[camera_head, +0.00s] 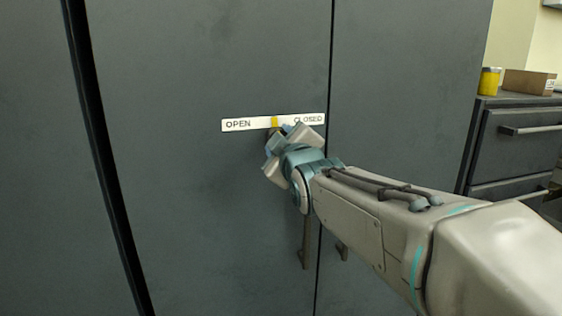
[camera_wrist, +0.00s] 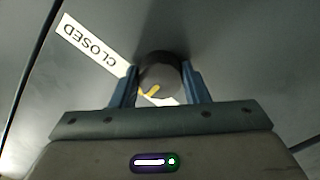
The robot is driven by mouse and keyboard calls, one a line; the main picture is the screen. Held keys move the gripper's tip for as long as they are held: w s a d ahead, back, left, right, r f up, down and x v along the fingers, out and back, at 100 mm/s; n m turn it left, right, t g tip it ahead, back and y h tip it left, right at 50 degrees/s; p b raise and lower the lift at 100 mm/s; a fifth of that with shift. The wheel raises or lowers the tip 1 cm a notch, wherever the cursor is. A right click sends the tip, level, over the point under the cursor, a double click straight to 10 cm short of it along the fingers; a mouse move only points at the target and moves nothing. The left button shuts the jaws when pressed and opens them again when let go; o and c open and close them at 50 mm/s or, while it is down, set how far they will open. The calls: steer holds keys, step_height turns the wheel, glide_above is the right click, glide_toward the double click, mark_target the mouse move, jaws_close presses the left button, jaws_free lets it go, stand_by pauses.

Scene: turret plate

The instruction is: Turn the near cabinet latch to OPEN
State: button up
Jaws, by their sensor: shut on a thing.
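The near cabinet latch shows in the wrist view as a round dark knob (camera_wrist: 162,74) with a yellow mark on its face. A white label strip (camera_head: 248,123) reads OPEN on the left and CLOSED on the right in the head view. A yellow pointer (camera_head: 275,122) stands near the strip's middle, between the two words. My gripper (camera_wrist: 160,86) is shut on the knob, one blue finger on each side of it. In the head view my gripper (camera_head: 270,146) covers most of the knob. The CLOSED end of the label (camera_wrist: 90,45) also shows in the wrist view.
The dark grey cabinet door (camera_head: 200,220) fills the middle, with a vertical handle (camera_head: 304,245) below my gripper. A drawer unit (camera_head: 515,140) at the right carries a yellow can (camera_head: 489,81) and a cardboard box (camera_head: 529,83). The space left of my gripper is clear.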

steer(key=n+b, duration=0.5)
steer(key=n, duration=0.2)
steer(key=shift+n+b, duration=0.35)
steer(key=shift+n, duration=0.05)
steer(key=shift+r, duration=0.1)
stand_by(0.3)
steer(key=o, duration=1)
